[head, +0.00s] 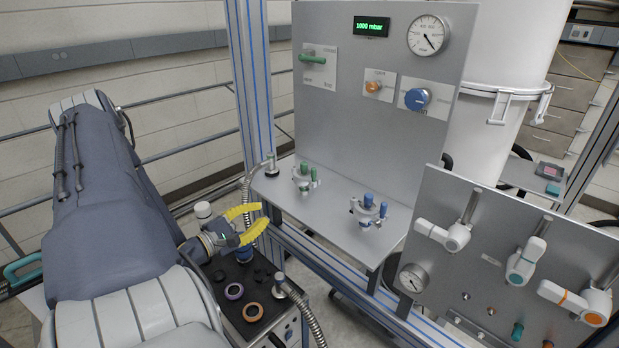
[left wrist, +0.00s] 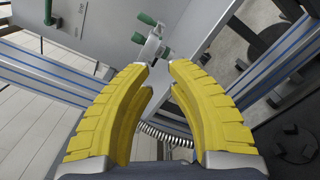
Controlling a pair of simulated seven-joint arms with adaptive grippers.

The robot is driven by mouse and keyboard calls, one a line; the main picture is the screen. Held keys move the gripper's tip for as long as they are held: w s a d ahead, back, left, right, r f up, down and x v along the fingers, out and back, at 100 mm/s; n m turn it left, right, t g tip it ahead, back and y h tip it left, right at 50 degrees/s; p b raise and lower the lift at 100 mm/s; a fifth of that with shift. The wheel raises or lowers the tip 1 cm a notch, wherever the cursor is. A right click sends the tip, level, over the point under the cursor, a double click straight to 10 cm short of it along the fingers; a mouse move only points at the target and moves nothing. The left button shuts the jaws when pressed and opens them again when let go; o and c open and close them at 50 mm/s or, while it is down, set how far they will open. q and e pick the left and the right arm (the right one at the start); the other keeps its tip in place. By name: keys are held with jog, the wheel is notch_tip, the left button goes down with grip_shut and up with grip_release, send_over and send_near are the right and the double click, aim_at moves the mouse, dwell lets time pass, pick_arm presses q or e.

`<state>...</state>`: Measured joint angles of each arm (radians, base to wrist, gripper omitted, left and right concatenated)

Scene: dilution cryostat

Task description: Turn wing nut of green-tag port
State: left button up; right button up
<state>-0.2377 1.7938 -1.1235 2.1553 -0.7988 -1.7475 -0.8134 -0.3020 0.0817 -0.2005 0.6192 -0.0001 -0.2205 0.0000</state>
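The green-tag port (head: 303,178) is a metal clamp fitting with green cylinders on the grey shelf, below the upright panel. In the left wrist view the port (left wrist: 152,45) shows near top centre, with green parts around a pale metal clamp; I cannot make out the wing nut's exact angle. My left gripper (head: 263,214) has yellow fingers and is in front of the shelf, left of and nearer than the port. In the left wrist view the gripper (left wrist: 160,68) is open and empty, with the port beyond its tips. My right gripper is not in view.
A similar blue-tag port (head: 369,210) stands to the right on the shelf (head: 334,213). A small fitting with a hose (head: 271,166) is at the shelf's left end. Below is a dark box (head: 240,290) with coloured rings. A valve panel (head: 490,262) stands front right.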

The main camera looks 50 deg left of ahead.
aim_at(304, 188)
pick_arm(q)
jog(key=w, duration=0.5)
jog(key=w+a, duration=0.1)
jog(key=w, duration=1.1)
jog(key=shift+w+a, duration=0.1)
jog(key=shift+a, duration=0.05)
jog(key=shift+c, duration=0.4)
grip_shut()
